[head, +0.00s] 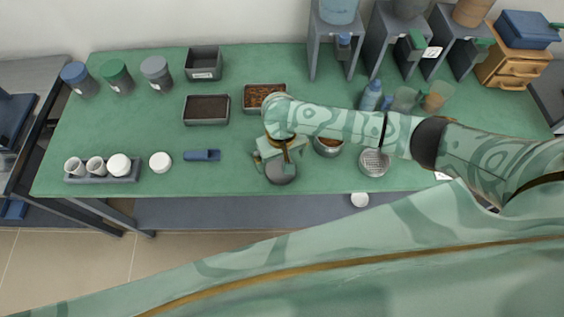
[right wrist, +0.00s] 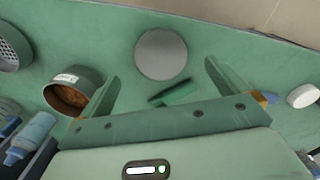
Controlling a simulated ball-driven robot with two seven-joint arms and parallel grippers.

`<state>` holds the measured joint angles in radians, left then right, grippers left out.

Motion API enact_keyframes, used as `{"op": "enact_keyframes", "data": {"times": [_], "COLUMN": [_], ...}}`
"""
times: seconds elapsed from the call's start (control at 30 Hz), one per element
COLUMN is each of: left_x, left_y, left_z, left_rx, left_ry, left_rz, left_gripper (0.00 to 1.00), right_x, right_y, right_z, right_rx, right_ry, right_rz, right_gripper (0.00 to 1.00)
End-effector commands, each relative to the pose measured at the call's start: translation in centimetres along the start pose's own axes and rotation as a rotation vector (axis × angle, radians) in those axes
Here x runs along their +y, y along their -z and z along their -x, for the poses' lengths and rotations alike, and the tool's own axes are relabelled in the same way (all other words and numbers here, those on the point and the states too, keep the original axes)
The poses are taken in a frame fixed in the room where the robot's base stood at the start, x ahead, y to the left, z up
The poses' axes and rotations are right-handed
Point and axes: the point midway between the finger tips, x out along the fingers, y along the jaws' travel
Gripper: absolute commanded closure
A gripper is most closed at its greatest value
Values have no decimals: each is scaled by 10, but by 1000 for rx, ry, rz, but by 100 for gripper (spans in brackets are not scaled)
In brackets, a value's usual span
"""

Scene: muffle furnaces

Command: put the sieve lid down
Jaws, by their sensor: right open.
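The sieve lid (head: 281,173) is a flat grey disc at the front middle of the green table. In the right wrist view the sieve lid (right wrist: 161,54) shows whole, just beyond the fingertips, and appears to lie flat on the table. My right gripper (head: 277,158) is at the back edge of the lid in the head view and partly covers it. In the right wrist view my right gripper (right wrist: 161,72) is open, its fingers spread apart with no lid between them. My left gripper is not in view.
The perforated sieve (head: 374,162) and a bowl of brown material (head: 328,147) stand to the right. A blue scoop (head: 202,155), white round lid (head: 160,162) and crucible rack (head: 101,178) are to the left.

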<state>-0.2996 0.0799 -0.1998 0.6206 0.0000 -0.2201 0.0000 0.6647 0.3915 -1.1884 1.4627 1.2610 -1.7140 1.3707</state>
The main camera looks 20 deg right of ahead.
Motion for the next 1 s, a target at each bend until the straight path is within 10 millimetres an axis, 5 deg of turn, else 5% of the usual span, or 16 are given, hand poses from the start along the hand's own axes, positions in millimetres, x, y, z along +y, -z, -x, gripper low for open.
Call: {"op": "enact_keyframes", "data": {"times": [0.1,0.3,1.0], "left_x": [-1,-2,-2], "left_y": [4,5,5], "left_z": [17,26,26], "left_rx": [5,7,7], "left_ry": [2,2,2], "left_rz": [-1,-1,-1], "left_gripper": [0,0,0], "right_x": [0,0,0], "right_y": [0,0,0], "right_z": [32,54,55], "right_rx": [2,-1,-2], "right_ry": [1,1,1], "right_rz": [0,0,-1], "right_gripper": [0,0,0]}}
